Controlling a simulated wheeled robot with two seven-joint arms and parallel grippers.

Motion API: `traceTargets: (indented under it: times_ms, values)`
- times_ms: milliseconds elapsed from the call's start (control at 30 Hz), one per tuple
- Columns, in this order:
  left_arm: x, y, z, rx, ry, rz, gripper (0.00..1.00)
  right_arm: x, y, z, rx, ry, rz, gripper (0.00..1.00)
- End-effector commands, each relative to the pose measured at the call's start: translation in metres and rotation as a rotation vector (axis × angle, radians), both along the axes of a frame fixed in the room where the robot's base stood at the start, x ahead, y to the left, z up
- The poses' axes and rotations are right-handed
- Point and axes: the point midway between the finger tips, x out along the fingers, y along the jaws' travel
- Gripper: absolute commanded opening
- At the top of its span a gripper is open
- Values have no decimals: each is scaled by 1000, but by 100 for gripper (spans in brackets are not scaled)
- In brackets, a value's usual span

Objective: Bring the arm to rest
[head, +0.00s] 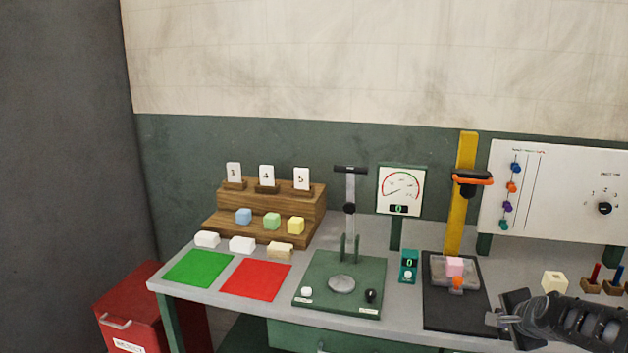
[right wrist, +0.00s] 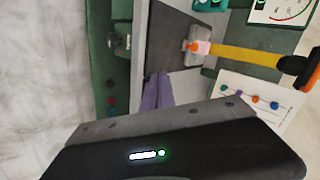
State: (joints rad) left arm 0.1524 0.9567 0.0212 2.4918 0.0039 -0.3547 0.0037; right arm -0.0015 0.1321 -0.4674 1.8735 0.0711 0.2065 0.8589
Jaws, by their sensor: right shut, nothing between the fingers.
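My right gripper (head: 496,318) comes in at the lower right of the head view. It is shut and empty, pointing left over the front right part of the grey bench (head: 405,325). It is close to the front right corner of the black mat (head: 455,317). In the right wrist view its dark body fills the bottom, and the closed fingers (right wrist: 158,92) show near the middle. My left gripper is not in view.
A cream cube (head: 554,281) stands behind my right arm. A green press (head: 340,284), coloured squares and a wooden stepped rack (head: 265,205) lie further left.

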Motion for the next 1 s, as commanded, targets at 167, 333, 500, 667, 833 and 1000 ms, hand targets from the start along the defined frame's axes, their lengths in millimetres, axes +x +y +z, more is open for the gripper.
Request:
traceTargets:
  times_ms: [167, 333, 500, 667, 833, 1000]
  values:
    - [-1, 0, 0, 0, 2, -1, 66, 4, 35, -35, -152, 37, 177, 0]
    - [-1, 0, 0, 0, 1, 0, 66, 0, 84, -91, -270, 104, 372, 0]
    - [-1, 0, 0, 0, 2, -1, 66, -30, 156, -175, -373, 201, 639, 0]
    - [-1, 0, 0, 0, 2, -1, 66, -95, 237, -260, -411, 293, 927, 0]
    - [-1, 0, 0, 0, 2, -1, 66, -190, 314, -325, -351, 375, 1185, 0]
    - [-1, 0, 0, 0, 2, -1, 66, -275, 365, -355, -216, 453, 1321, 0]
